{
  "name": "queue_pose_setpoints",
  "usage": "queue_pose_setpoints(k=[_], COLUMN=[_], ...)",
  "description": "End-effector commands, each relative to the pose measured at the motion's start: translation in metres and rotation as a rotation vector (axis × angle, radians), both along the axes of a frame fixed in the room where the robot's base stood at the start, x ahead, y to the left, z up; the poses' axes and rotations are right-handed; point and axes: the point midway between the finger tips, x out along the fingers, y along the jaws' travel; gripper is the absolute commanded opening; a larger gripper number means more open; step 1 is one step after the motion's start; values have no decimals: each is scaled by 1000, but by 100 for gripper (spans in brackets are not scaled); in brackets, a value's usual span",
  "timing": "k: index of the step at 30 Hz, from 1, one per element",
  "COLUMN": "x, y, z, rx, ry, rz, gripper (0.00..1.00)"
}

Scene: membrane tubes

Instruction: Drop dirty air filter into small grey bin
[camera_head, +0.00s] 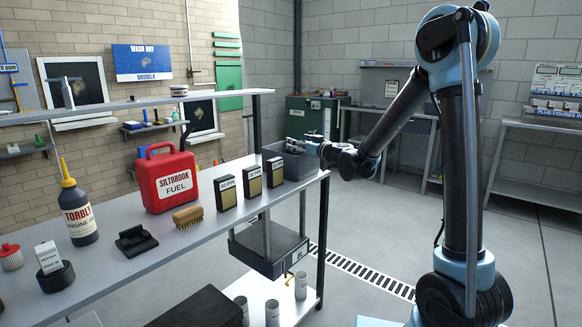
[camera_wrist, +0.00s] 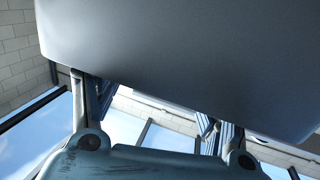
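The small grey bin (camera_head: 288,163) stands at the right end of the workbench top in the head view. My gripper (camera_head: 296,146) is at the bin's mouth, reaching in from the right. In the wrist view my gripper's two fingers (camera_wrist: 155,108) are apart, but a large smooth grey surface (camera_wrist: 180,55) hides their tips. I cannot tell whether that surface is the bin or something else. I cannot make out a dirty air filter with certainty, nor see whether anything is between the fingertips.
Several items stand on the bench (camera_head: 150,262): a red fuel can (camera_head: 164,178), an oil bottle (camera_head: 77,212), a brush (camera_head: 188,216), a black holder (camera_head: 135,241) and three dark boxes (camera_head: 252,181) beside the bin. A shelf (camera_head: 130,109) runs above. Floor right of the bench is clear.

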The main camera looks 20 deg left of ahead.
Motion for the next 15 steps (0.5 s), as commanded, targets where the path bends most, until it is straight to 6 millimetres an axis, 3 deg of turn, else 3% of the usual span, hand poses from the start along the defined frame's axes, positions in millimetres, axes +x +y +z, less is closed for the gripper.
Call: queue_pose_setpoints(k=[15], x=[-6], y=[-7], z=[0], rx=[0], ry=[0], rz=[0], gripper=[78])
